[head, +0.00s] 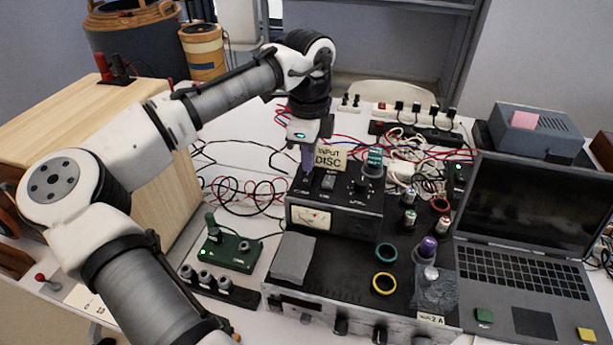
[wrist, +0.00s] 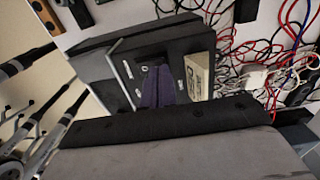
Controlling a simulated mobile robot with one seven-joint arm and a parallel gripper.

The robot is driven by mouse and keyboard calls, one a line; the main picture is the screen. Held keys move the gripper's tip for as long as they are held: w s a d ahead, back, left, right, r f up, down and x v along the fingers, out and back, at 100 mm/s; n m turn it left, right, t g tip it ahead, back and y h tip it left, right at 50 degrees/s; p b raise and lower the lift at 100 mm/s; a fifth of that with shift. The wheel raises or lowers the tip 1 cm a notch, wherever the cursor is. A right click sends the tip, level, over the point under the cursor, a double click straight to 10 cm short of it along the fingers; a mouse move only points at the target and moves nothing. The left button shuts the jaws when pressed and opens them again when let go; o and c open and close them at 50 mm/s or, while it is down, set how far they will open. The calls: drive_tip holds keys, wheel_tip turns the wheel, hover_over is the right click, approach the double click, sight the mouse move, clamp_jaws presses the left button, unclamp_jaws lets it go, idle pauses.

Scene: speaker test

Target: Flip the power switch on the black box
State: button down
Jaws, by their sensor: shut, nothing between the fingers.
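The black box (head: 335,222) stands on a larger black unit, with a dial meter (head: 311,217) on its front and a cream INPUT DISC card (head: 331,158) at its back. A small grey switch-like part (head: 329,182) and a dark knob sit on its top; I cannot tell which way the switch is set. My gripper (head: 307,172) points down over the box's back left, its purple fingers closed and empty. In the wrist view the fingers (wrist: 163,88) lie over the box's panel (wrist: 125,72), beside the card (wrist: 197,77). Whether they touch the box cannot be told.
A laptop (head: 530,250) is open at the right. Coloured rings, small bottles and a grey block (head: 293,257) lie on the lower black unit (head: 350,305). Tangled cables (head: 400,145) and a power strip (head: 415,114) fill the back. A wooden case (head: 150,195) stands left.

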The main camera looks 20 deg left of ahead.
drive_tip(key=shift+f, duration=0.7)
wheel_tip(320, 180, up, 7)
drive_tip(key=p, duration=0.6)
drive_tip(key=shift+p, duration=0.35)
idle(0.5)
